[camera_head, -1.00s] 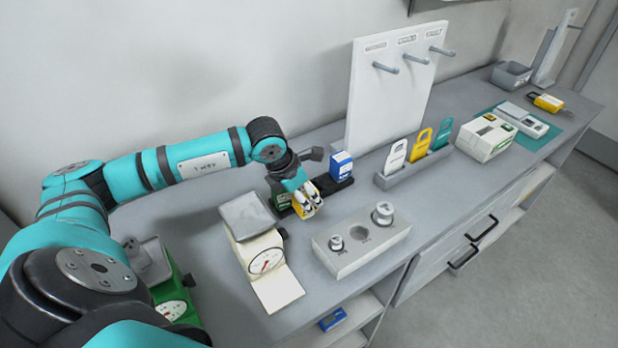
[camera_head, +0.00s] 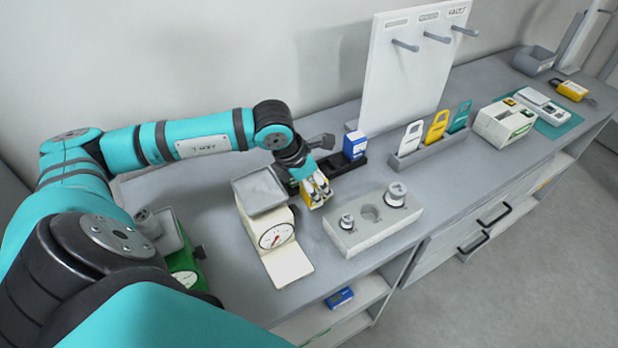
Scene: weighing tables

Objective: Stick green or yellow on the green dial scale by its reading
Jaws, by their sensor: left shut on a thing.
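The green dial scale (camera_head: 184,258) stands at the left, largely hidden behind my left arm. Only part of its white dial (camera_head: 186,279) shows, and its reading cannot be made out. A grey metal weight (camera_head: 148,222) is on its pan. My left gripper (camera_head: 318,194) is shut on a yellow block (camera_head: 314,186), at the front end of the black holder (camera_head: 342,166). I cannot tell whether the block is clear of the holder. A blue block (camera_head: 355,145) stands in the holder's far end. The holder's near part is hidden by the gripper. My right gripper is out of view.
A cream dial scale (camera_head: 277,234) with an empty pan stands close to the gripper. A grey weight block (camera_head: 372,236) is to its right. A tag rack (camera_head: 432,152), a white pegboard (camera_head: 412,70) and a white label box (camera_head: 503,123) stand farther right.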

